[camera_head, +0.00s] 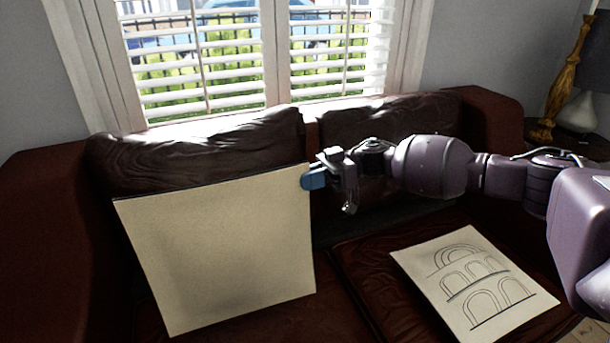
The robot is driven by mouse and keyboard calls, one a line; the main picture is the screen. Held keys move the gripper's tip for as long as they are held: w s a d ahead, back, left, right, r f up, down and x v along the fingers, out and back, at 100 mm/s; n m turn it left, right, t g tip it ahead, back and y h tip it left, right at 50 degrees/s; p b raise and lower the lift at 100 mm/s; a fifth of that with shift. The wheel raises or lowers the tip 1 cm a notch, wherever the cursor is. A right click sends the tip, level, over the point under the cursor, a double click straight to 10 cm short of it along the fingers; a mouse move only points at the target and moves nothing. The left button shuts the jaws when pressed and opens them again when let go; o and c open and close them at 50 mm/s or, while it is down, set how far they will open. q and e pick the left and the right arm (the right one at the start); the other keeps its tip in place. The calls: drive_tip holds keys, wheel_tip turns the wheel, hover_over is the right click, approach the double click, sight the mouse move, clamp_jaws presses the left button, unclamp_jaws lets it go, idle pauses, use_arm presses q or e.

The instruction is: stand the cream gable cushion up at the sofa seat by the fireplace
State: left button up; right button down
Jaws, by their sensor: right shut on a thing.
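A cream square cushion (225,255), thin and board-like, stands nearly upright on the left sofa seat, leaning back toward the left back cushion. Its face toward me is plain; I see no gable drawing on it. My right gripper (314,178) comes in from the right and is shut on this cushion's upper right edge; the fingertips show blue. A second cream square (475,285), with a line drawing of arches, lies flat on the right seat. My left gripper is not in view. No fireplace shows.
The dark brown leather sofa has a left back cushion (205,150) and a right back cushion (400,125), with a left armrest (45,215). A window with white blinds (200,60) is behind. A gold candlestick (568,75) and a white vase (580,112) stand at the far right.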

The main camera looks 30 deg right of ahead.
use_arm(q)
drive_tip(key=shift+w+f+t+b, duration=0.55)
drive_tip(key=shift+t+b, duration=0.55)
drive_tip(key=shift+b, duration=2.95)
use_arm(e)
drive_tip(key=w+d+f, duration=0.1)
drive_tip(key=w+f, duration=0.6)
drive_tip(key=f, duration=0.2)
drive_tip(key=shift+d+f, duration=0.25)
drive_tip(key=shift+f, duration=0.1)
drive_tip(key=shift+s, duration=0.1)
drive_tip(key=c, duration=1.1)
unclamp_jaws()
drive_tip(key=shift+o, duration=0.2)
drive_tip(key=shift+f, duration=0.1)
use_arm(q)
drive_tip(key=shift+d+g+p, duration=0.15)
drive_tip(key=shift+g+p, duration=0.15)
drive_tip(key=shift+p, duration=0.3)
use_arm(e)
drive_tip(key=v, duration=1)
drive_tip(key=shift+d, duration=0.35)
